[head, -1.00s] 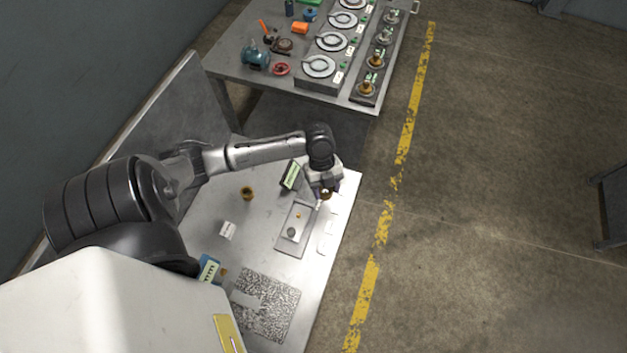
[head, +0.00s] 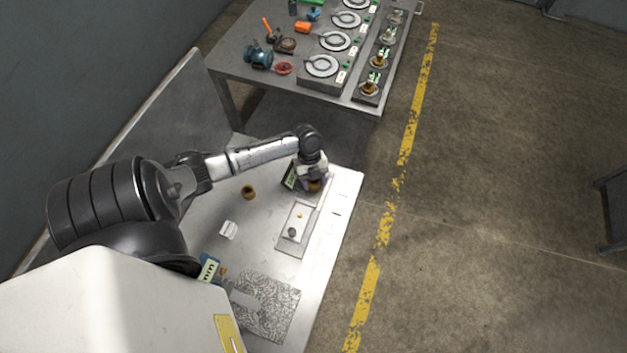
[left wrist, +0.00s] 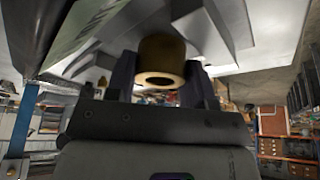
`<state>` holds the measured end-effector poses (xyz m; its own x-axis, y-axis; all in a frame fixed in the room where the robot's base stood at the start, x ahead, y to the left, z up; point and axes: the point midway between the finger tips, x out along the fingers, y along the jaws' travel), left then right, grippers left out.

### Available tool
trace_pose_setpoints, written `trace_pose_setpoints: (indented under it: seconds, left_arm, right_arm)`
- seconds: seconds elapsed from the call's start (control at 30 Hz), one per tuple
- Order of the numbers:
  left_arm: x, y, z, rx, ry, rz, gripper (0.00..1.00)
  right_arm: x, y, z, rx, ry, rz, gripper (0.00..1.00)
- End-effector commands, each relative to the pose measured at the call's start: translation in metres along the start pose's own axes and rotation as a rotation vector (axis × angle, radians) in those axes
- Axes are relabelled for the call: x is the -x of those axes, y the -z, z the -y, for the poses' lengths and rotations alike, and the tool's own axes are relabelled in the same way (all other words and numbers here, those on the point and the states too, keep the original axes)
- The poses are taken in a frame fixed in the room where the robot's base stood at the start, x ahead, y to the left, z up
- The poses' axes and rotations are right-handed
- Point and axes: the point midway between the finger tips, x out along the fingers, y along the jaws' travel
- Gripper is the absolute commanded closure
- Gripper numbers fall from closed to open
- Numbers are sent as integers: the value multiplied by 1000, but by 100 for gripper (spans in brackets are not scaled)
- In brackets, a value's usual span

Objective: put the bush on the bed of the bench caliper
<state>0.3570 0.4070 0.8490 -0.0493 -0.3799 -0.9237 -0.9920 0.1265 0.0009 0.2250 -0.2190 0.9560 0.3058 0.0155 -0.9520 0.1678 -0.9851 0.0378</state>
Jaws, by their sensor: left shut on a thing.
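The bush (left wrist: 162,62) is a brass-coloured ring with a round hole. In the left wrist view it sits between the two dark fingers of my left gripper (left wrist: 160,82), which is shut on it. The same bush (head: 314,186) shows under my left gripper (head: 313,180) in the head view, over the far end of the bench. A dark unit with a green display (head: 290,176) stands just left of the gripper; it may belong to the bench caliper, whose bed I cannot make out clearly. Whether the bush touches anything below is unclear. My right gripper is out of view.
A grey plate (head: 288,243) with small pegs lies nearer on the bench. Another brass ring (head: 248,192) and a white card (head: 228,230) are to its left. A speckled plate (head: 280,310) and blue-framed display (head: 208,268) are nearest. A second table (head: 285,75) holds several fixtures.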

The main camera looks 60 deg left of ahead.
Motion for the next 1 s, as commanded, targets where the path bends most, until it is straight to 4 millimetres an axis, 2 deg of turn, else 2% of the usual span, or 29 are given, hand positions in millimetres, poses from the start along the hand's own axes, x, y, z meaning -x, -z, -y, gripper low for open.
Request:
trace_pose_setpoints:
  seconds: [0.43, 0.47, 0.53, 0.83, 1.0]
  left_arm:
    - [-4, -2, 0, 0, 1, 1, 80]
    - [-4, -2, 0, 0, 1, 1, 50]
    - [-4, -2, 0, 0, 1, 1, 43]
    - [-1, 0, 0, 0, 1, 0, 41]
    - [20, 1, 0, 0, 0, 2, 41]
  right_arm:
    - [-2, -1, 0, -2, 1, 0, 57]
    - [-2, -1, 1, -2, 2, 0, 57]
    - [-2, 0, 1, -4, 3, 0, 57]
    - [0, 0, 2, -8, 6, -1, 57]
    - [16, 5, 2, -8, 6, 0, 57]
